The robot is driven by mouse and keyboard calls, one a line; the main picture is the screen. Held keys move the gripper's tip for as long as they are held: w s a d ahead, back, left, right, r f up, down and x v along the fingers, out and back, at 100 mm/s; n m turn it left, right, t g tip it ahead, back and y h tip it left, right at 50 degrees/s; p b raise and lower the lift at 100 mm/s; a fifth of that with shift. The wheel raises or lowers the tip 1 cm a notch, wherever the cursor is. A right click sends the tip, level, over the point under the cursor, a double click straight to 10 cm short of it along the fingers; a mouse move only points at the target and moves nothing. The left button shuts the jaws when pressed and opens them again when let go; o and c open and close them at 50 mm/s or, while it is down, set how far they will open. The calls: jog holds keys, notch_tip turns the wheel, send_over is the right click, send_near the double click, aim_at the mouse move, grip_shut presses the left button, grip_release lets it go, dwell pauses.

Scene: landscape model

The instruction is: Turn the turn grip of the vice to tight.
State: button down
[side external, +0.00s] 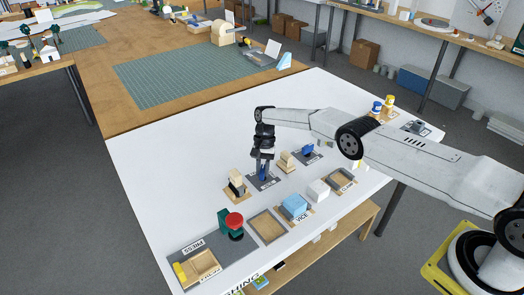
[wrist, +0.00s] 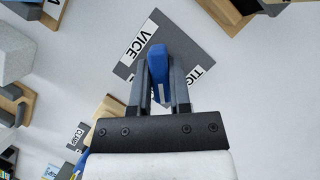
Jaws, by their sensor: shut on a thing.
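The blue turn grip (wrist: 157,62) of the vice stands on a dark grey square plate (wrist: 183,45) with a VICE label. A label partly reading "TIG" shows on the plate right of the grip, and another label to the left is mostly hidden. My gripper (wrist: 160,82) is shut on the turn grip, one dark finger on each side. In the side external view my gripper (side external: 263,163) points down at the plate (side external: 264,181), and the blue grip (side external: 263,174) shows only slightly between the fingers. The part under the grip is hidden.
A wooden block stand (side external: 237,185) is left of my gripper, and another (side external: 287,161) is close on the right. A second plate with a blue part (side external: 308,150) lies behind. A red button (side external: 234,221) stands nearer the front. The white table (side external: 185,160) is clear at left.

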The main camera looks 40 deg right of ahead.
aim_at(263, 169)
jog(key=c, duration=0.6)
grip_release()
jog(key=shift+o, duration=0.2)
jog(key=shift+r, duration=0.15)
jog(key=shift+v, duration=1.4)
jog(key=shift+r, duration=3.45)
